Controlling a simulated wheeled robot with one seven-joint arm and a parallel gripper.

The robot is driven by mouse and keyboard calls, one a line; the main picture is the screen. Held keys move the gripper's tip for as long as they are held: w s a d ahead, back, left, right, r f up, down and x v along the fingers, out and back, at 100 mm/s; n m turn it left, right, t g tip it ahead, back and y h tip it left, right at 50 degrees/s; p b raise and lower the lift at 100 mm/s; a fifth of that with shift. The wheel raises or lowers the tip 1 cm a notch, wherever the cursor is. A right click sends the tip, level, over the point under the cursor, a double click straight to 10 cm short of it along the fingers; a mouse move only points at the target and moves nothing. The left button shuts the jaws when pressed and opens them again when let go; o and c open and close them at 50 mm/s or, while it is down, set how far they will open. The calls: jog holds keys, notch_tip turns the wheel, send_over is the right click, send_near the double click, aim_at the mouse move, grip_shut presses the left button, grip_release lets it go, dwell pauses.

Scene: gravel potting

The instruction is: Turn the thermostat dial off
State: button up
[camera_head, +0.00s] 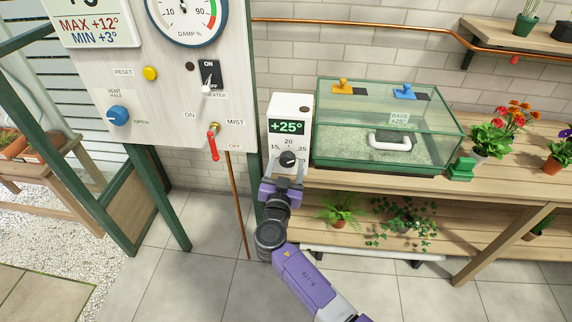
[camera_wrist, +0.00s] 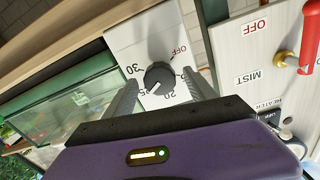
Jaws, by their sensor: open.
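The thermostat (camera_head: 289,108) is a white box with a green display reading +25°, standing at the left end of the potting bench. Its dark round dial (camera_head: 288,158) is low on the front. In the wrist view the dial (camera_wrist: 159,77) has a white pointer mark turned towards the 25 label; the red OFF label is on another side of the dial. My gripper (camera_head: 286,170) is open, its fingers on either side of the dial. In the wrist view the gripper (camera_wrist: 161,80) straddles the dial, with gaps seeming to show; contact cannot be told.
A control panel (camera_head: 130,90) stands left, with a blue vent knob (camera_head: 118,115), a heater switch (camera_head: 208,80) and a red mist lever (camera_head: 214,146). A glass case (camera_head: 385,125) stands close right of the thermostat. Potted plants are on the bench and lower shelf.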

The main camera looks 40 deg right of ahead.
jog(key=c, duration=1.4)
jog(key=shift+f+b, duration=0.15)
jog(key=shift+b, duration=0.2)
